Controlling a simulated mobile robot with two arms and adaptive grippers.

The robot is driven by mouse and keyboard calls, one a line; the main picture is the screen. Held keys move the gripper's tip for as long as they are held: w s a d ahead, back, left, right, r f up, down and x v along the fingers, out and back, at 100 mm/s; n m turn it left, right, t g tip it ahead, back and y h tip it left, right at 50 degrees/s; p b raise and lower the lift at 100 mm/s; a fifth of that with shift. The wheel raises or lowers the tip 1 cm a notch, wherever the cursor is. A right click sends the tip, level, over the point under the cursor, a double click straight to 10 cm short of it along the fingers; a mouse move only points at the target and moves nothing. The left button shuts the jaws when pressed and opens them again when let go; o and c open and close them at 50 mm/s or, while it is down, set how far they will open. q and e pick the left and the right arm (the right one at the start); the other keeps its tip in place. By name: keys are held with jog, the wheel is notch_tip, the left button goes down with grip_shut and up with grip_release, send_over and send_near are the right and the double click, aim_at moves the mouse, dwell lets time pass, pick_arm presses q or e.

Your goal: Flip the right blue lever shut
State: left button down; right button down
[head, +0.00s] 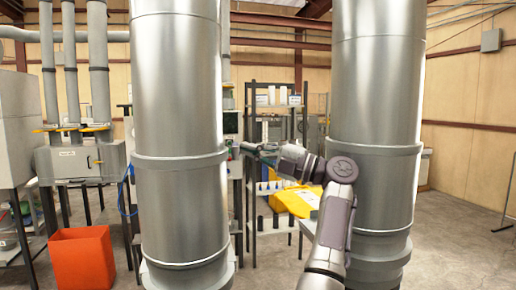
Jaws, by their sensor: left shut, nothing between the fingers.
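I cannot make out the right blue lever in the head view; it may be hidden behind the large pipe or my gripper. My left gripper (244,148) is small and dark at the end of my arm. It points left, at the right edge of the near silver pipe (180,110), in front of a shelf and equipment. It is shut, with nothing seen between its fingers. Whether it touches anything is too small to tell. My right gripper is not in view.
A second thick silver pipe (375,90) stands right of my arm. A yellow case (295,201) is behind my forearm. A black shelf rack (276,95) stands behind. An orange bin (82,259) and a grey machine (80,162) are at left. The floor at far right is mostly clear.

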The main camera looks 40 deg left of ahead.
pick_arm(q)
jog(key=shift+s+a+n+g, duration=0.3)
jog(key=shift+a+g, duration=0.2)
jog(key=shift+a, duration=0.2)
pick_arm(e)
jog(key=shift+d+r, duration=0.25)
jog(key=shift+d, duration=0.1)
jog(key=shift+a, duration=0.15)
pick_arm(q)
notch_tip(320, 180, up, 10)
jog(key=shift+w, duration=0.15)
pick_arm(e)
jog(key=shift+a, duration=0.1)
pick_arm(q)
jog(key=shift+f, duration=0.1)
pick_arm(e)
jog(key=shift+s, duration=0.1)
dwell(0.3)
